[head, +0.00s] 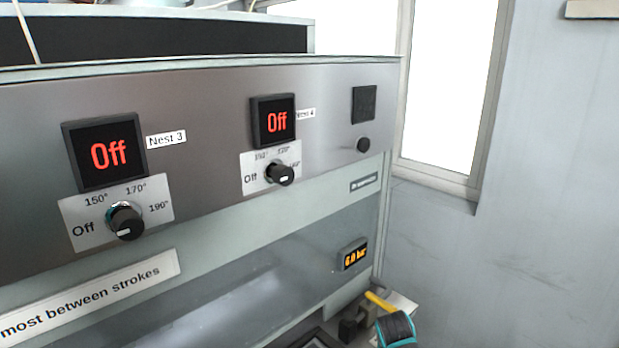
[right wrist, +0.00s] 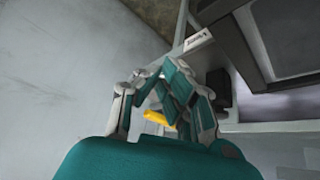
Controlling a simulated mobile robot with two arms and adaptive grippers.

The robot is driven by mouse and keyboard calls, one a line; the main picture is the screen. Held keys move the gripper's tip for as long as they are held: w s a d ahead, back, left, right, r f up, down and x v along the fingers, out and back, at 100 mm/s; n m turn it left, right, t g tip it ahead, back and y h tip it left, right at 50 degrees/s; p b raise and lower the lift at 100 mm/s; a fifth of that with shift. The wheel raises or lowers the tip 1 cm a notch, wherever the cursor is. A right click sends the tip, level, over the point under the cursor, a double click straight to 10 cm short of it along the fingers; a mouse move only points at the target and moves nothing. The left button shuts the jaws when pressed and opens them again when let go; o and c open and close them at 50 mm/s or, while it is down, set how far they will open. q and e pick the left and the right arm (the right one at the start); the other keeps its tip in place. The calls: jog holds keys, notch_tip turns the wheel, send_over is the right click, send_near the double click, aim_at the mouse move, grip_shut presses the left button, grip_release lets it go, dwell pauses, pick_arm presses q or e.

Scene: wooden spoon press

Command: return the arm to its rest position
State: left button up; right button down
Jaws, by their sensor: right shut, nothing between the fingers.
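My right gripper (right wrist: 168,72) shows in the right wrist view with its teal and grey fingers folded together, and nothing is held between the tips. A small yellow piece (right wrist: 159,117) shows among the fingers; I cannot tell whether it lies behind them. In the head view, a black and teal part with a yellow piece (head: 377,300) beside it shows at the bottom, by the machine's right end; I cannot tell what the part is. My left gripper is in neither view.
The press's metal panel (head: 215,100) fills the head view's left side. Nest 3's display (head: 104,152) and Nest 4's display (head: 274,121) read Off, above their knobs. A pressure display (head: 352,255) reads 6.0 bar. A bare wall (head: 550,180) stands right.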

jog(key=s+f+n+g+y, duration=0.1)
jog(key=s+f, duration=0.1)
jog(key=s, duration=0.8)
jog(key=s+f+n, duration=0.1)
jog(key=s+f, duration=0.1)
jog(key=s, duration=0.7)
jog(key=s+a+r+n+g+y, duration=0.1)
jog(key=s+r+n, duration=0.15)
jog(key=s, duration=0.85)
jog(key=s+a+r+n+y, duration=0.1)
jog(key=s+r, duration=0.2)
jog(key=s, duration=0.7)
notch_tip(320, 180, down, 34)
jog(key=s+g+b, duration=0.2)
jog(key=b, duration=0.4)
pick_arm(q)
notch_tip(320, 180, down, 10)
jog(key=b, duration=0.3)
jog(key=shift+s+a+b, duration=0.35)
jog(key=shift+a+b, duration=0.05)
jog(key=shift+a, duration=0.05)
pick_arm(e)
jog(key=s+d+f, duration=0.3)
jog(key=s+f, duration=1.2)
jog(key=f, duration=0.3)
jog(key=shift+s+d+n+g, duration=0.15)
jog(key=shift+s+n+g, duration=0.2)
jog(key=shift+s+g, duration=0.05)
